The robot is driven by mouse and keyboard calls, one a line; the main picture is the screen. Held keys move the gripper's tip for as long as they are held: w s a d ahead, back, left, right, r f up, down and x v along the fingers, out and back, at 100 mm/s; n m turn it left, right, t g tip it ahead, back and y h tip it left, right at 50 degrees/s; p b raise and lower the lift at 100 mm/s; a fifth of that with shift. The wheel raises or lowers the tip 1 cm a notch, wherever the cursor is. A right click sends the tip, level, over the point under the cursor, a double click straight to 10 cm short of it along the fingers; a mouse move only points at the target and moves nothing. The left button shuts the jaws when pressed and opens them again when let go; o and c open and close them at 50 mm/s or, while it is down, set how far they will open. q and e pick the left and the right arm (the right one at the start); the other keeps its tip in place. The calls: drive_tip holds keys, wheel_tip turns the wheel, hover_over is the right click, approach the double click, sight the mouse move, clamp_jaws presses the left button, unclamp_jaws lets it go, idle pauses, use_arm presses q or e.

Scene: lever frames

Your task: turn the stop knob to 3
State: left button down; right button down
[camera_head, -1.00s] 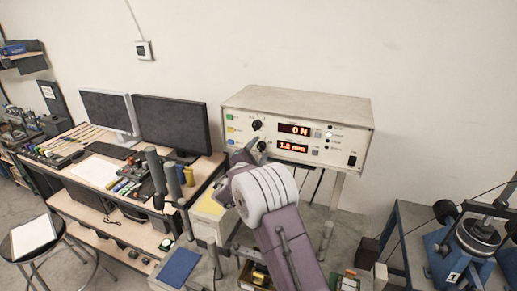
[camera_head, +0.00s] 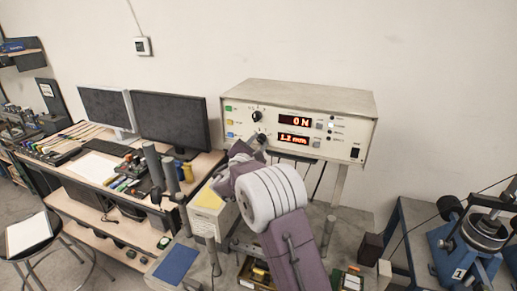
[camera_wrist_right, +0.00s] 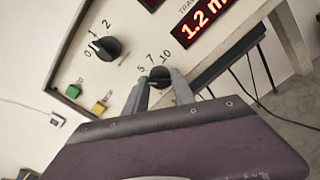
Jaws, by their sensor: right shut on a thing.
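A cream control box (camera_head: 346,107) stands on a metal frame against the wall. On its front left are two black knobs, one above the other. The upper knob (camera_head: 257,116) has a dial with 0, 1 and 2 readable in the right wrist view (camera_wrist_right: 106,48). The lower knob (camera_head: 261,138) has 5, 7 and 10 readable around it. My right gripper (camera_wrist_right: 159,88) is shut on the lower knob (camera_wrist_right: 159,73), one finger on each side. The fingers partly hide its dial, and I cannot read its setting. My left gripper is not in view.
The box's displays (camera_head: 295,121) read 0 N and 1.2 mm. Coloured buttons (camera_head: 230,122) sit left of the knobs. A desk with two monitors (camera_head: 170,122) stands at left, and a blue machine (camera_head: 465,251) at right.

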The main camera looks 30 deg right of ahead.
drive_tip(key=shift+n+b, duration=0.75)
drive_tip(key=shift+n, duration=1.15)
drive_tip(key=c, duration=1.1)
unclamp_jaws()
drive_tip(key=shift+o, duration=0.2)
drive_tip(key=shift+s+a+f, duration=0.1)
drive_tip(key=shift+a, duration=0.05)
drive_tip(key=b+v, duration=0.4)
drive_tip(key=v, duration=0.4)
drive_tip(key=shift+s+a, duration=0.25)
